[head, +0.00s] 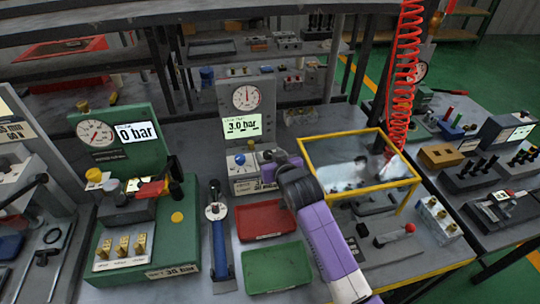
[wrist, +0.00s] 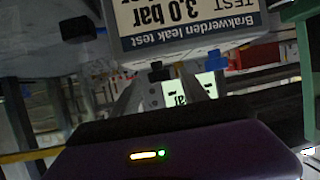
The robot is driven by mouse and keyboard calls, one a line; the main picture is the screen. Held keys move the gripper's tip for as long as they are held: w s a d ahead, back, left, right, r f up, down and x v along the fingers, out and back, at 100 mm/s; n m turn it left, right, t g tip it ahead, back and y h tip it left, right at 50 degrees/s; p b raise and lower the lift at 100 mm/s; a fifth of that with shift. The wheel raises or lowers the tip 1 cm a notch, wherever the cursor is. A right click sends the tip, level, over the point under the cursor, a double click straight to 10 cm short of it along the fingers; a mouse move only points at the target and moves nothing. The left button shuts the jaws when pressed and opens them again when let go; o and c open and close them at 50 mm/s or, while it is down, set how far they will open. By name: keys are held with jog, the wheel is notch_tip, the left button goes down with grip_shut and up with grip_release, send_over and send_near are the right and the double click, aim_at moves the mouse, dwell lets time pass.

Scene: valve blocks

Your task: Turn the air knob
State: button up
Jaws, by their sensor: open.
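A grey test station (head: 236,110) stands at the middle back of the bench in the head view, with a round gauge and a 3.0 bar display. A small blue knob (head: 240,159) sits low on its front; it looks like the air knob, though no label confirms this. My gripper (head: 267,172) is just right of the knob, close to the station front, and its fingers are hard to see there. In the wrist view my gripper (wrist: 168,82) is open, with the station's upside-down label plate (wrist: 188,25) beyond it. Nothing shows held between the fingers.
A green station (head: 140,215) with a 0 bar display stands left. Red (head: 264,220) and green (head: 274,268) trays lie in front of the grey station. A yellow-framed clear guard (head: 360,160) stands right of my arm, with a red coiled hose (head: 405,80) above it.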

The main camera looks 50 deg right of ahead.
grip_shut()
jog(key=shift+w+a+m+g+h, duration=0.1)
jog(key=shift+a+m+g+h, duration=0.05)
jog(key=shift+m+g+h, duration=0.15)
jog(key=shift+w+m+h+b, duration=0.1)
jog(key=shift+m+h+b, duration=0.4)
jog(key=shift+b, duration=0.2)
jog(key=m+g+h+b, duration=0.1)
jog(key=m+g+b, duration=0.1)
jog(key=m+h+b, duration=0.1)
jog(key=b, duration=0.1)
jog(key=shift+w+a+f+g+h, duration=0.2)
jog(key=shift+a+g+h, duration=0.1)
jog(key=shift+g, duration=0.1)
jog(key=m+g+h+b, duration=0.1)
jog(key=m+g+b, duration=0.1)
jog(key=m+g+h+b, duration=0.1)
jog(key=m+g+b, duration=0.1)
jog(key=shift+w+r, duration=0.15)
jog(key=shift+r+g, duration=0.1)
jog(key=shift+g, duration=0.2)
